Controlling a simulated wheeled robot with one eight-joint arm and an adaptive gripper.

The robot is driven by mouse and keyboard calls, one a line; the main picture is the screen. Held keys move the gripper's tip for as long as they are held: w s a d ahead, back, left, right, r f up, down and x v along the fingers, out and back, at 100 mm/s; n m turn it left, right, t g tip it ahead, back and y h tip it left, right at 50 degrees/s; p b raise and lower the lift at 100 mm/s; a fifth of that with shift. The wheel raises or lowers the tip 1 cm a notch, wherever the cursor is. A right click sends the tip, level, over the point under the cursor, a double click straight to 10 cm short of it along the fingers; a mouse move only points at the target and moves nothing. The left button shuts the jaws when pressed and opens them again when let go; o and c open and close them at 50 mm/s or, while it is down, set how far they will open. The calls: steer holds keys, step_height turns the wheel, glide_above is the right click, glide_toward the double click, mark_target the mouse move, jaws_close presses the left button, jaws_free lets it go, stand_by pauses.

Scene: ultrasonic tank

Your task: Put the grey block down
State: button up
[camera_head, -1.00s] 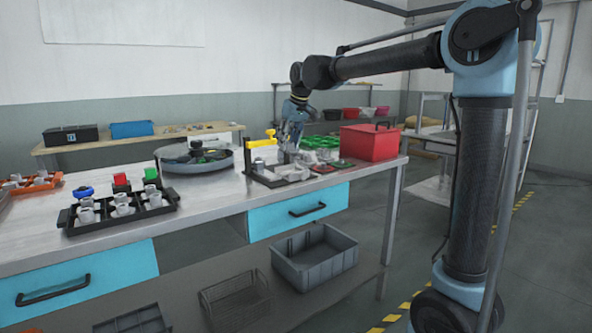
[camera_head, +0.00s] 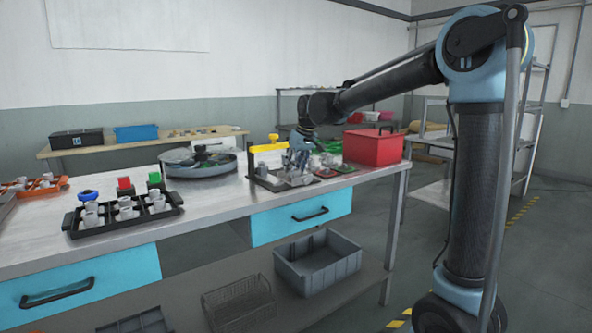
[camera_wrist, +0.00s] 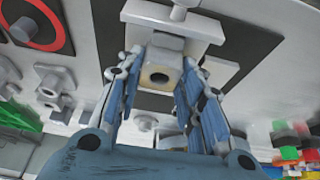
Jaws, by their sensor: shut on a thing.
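My gripper (camera_wrist: 160,68) is shut on the grey block (camera_wrist: 159,75), a pale block with a round dark hole in its near face, held between the blue fingers in the wrist view. A larger pale grey piece (camera_wrist: 160,20) lies just beyond it, over a dark panel (camera_wrist: 250,42). I cannot tell whether the block touches what is under it. In the head view my gripper (camera_head: 298,162) is low over the cluttered right part of the workbench (camera_head: 225,195). The block itself is hard to make out there.
A yellow-topped fixture (camera_head: 270,146) stands close left of my gripper, and a red box (camera_head: 372,147) to its right. A round grey tank (camera_head: 200,168) and a black tray of fittings (camera_head: 125,215) stand further left. Small grey fittings (camera_wrist: 52,82) lie nearby.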

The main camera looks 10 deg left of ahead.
steer(key=o, duration=1.2)
steer(key=shift+c, duration=0.2)
steer(key=v, duration=1.2)
steer(key=s+d+f+m, duration=0.1)
steer(key=s+d+f, duration=0.1)
steer(key=d, duration=0.5)
steer(key=s+d+f+m, duration=0.1)
steer(key=d+f, duration=0.1)
steer(key=d, duration=0.5)
steer(key=s+d+f+m+h, duration=0.1)
steer(key=s+d+f, duration=0.3)
steer(key=d, duration=0.3)
steer(key=s+d+f+m+h, duration=0.1)
steer(key=s+d+f+m, duration=0.1)
steer(key=s+d+f, duration=0.35)
steer(key=s+d+f+m+h, duration=0.1)
steer(key=s+d+f+m, duration=0.3)
steer(key=s+d+f, duration=1.1)
step_height(320, 180, down, 3)
steer(key=shift+s+d+r+m+g, duration=0.2)
steer(key=shift+s+m+g, duration=0.1)
steer(key=shift+s, duration=0.1)
